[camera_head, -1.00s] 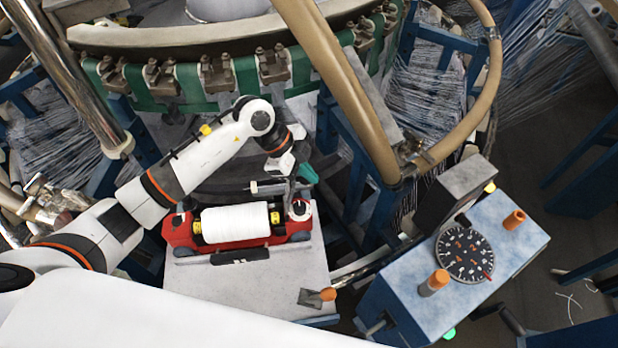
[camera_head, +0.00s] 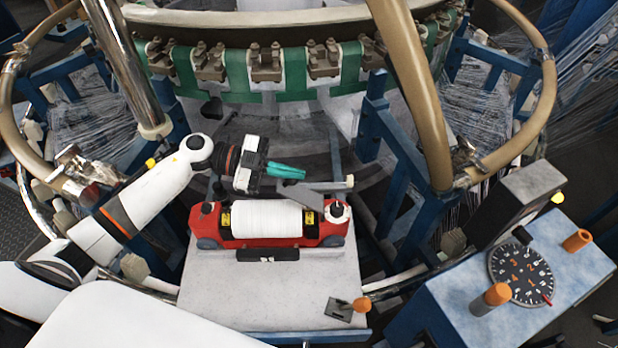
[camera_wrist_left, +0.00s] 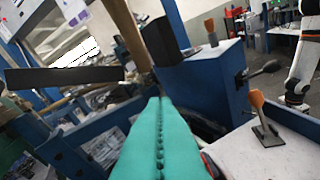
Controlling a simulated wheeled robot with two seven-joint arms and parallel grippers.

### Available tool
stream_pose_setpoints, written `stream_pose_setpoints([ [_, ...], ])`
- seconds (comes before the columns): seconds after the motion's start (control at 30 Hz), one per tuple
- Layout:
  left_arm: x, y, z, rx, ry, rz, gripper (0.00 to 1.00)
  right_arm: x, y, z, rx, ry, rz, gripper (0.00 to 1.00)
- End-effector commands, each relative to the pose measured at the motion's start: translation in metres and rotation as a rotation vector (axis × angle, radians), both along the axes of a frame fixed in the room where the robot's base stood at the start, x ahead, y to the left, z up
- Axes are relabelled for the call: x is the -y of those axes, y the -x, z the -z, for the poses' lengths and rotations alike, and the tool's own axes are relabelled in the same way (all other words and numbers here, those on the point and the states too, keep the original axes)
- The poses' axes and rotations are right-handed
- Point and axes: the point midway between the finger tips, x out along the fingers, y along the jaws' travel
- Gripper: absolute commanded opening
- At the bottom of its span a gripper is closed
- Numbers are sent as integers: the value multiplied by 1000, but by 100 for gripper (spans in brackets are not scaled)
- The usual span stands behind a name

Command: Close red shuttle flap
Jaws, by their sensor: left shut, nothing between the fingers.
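The red shuttle (camera_head: 270,242) lies on the pale table in the head view, with a white thread spool (camera_head: 266,218) in it. A grey plate with a light-tipped rod (camera_head: 318,188), apparently the flap, stands raised behind the shuttle's right half. The spool is uncovered. My left gripper (camera_head: 290,172) has teal fingers, shut and empty. It is above and behind the shuttle, pointing right, close to the plate; I cannot tell if they touch. The shut fingers (camera_wrist_left: 159,120) fill the middle of the left wrist view, with a bit of red shuttle at lower right. My right gripper is not in view.
The table (camera_head: 215,300) has an orange-knobbed lever (camera_head: 345,308) at its front right. A blue control box with a dial (camera_head: 521,275) stands at the right. The loom's green ring (camera_head: 235,75) and tan tubes (camera_head: 415,95) are behind and beside the shuttle.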

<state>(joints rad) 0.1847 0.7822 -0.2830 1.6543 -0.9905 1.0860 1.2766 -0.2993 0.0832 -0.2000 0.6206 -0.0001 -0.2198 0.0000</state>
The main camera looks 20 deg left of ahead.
Motion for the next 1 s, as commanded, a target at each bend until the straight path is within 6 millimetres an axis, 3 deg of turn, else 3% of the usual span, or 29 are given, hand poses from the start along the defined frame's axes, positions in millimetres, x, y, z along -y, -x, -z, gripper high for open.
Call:
stream_pose_setpoints([
  [0.03, -7, 3, 14, 12, 41, -3, 0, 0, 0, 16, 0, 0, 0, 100],
  [0.2, -24, 10, 25, 74, 189, -2, 0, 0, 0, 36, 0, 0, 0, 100],
  [0.3, -34, 14, 30, 78, 185, 1, 0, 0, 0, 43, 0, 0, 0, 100],
  [0.7, -55, 23, 55, 77, 186, 3, 0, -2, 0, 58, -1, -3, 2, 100],
  [1.0, -59, 25, 62, 78, 187, 2, 0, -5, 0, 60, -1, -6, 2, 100],
])
